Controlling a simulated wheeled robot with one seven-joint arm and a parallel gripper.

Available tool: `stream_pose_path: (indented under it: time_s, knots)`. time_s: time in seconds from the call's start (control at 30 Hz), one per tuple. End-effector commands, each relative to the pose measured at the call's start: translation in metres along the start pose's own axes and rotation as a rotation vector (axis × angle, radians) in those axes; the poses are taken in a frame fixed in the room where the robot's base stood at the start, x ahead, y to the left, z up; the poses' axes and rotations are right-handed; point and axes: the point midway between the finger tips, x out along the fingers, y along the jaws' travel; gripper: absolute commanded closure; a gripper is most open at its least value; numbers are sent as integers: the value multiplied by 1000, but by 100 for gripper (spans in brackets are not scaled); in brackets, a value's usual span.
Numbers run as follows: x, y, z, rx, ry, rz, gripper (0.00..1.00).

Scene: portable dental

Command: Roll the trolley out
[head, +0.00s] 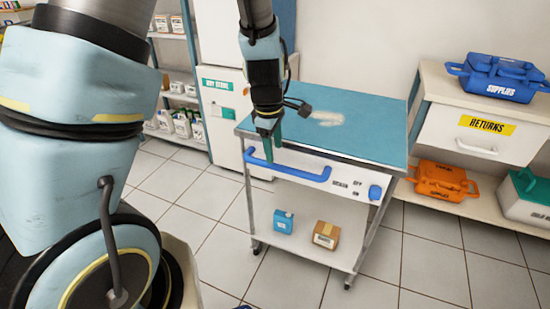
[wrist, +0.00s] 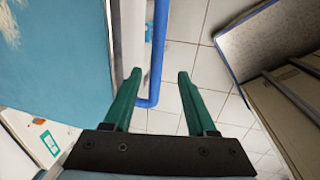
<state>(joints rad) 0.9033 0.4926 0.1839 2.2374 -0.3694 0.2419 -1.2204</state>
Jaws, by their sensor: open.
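The trolley (head: 350,128) has a teal top, a white front panel and a lower shelf (head: 300,243), and stands on castors on the tiled floor. A blue bar handle (head: 300,173) runs along its front. My gripper (head: 270,150) is at the left end of the handle, pointing down. In the wrist view my gripper (wrist: 158,78) is open, and the blue handle (wrist: 158,50) runs up between its two green fingers, nearer the left one. I cannot tell if a finger touches it. The trolley's teal top (wrist: 55,60) fills the left of that view.
A blue box (head: 283,221) and a brown box (head: 326,234) sit on the lower shelf. A cabinet with a "RETURNS" drawer (head: 475,133) stands right, bearing a blue supplies case (head: 497,77). An orange case (head: 441,181) is below. The floor in front (head: 400,265) is clear.

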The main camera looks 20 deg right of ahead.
Motion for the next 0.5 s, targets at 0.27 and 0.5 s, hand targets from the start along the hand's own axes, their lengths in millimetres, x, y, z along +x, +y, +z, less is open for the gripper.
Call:
stream_pose_path:
  time_s: [0.27, 0.5]
  knots:
    - [-39, 0, 0, 1, 0, -1, 43]
    - [-43, -1, 0, -1, 0, -2, 43]
